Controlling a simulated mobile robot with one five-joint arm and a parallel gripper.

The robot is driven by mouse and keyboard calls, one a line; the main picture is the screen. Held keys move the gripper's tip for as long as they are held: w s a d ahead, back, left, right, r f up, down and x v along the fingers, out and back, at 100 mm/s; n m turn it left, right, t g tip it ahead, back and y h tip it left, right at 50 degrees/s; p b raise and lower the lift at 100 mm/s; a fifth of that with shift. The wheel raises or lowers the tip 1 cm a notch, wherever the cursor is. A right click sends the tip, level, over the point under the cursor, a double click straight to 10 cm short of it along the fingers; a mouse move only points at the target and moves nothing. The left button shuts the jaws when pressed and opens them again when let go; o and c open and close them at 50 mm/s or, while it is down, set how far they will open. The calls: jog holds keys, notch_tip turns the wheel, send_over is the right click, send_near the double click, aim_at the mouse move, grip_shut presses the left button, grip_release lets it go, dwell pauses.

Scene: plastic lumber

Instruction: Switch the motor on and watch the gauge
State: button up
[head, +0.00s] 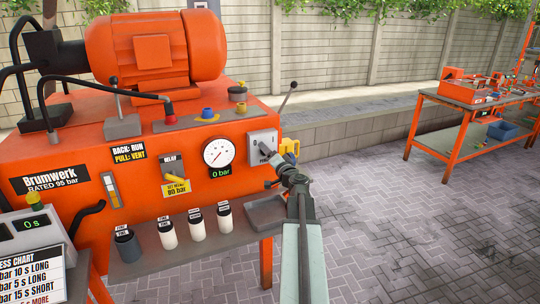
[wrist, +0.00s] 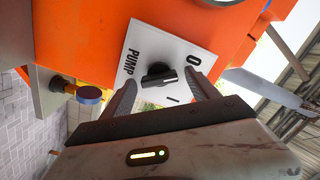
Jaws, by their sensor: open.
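The pump switch is a pale plate (head: 263,147) on the right end of the orange machine's front, marked O, I and PUMP. In the wrist view its black knob (wrist: 158,75) sits between my fingers; which mark it points to is unclear. My gripper (wrist: 163,80) is open, one finger on each side of the knob, and I cannot tell whether they touch it. In the head view my gripper (head: 274,168) is just below and in front of the plate. The round white gauge (head: 218,153) is left of the switch; its display (head: 220,172) reads 0 bar. The orange motor (head: 150,50) sits on top.
An orange-legged workbench (head: 455,97) stands at right. Paving between is clear.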

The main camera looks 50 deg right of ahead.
jog(key=shift+s, duration=0.1)
jog(key=c, duration=1.4)
jog(key=shift+o, duration=0.2)
jog(key=shift+f+m+b, duration=0.15)
jog(key=shift+f+m, duration=0.05)
jog(key=shift+m, duration=3.25)
jog(key=shift+f+m+b, duration=0.15)
jog(key=shift+m, duration=3.3)
jog(key=o, duration=1.4)
jog(key=shift+c, duration=0.2)
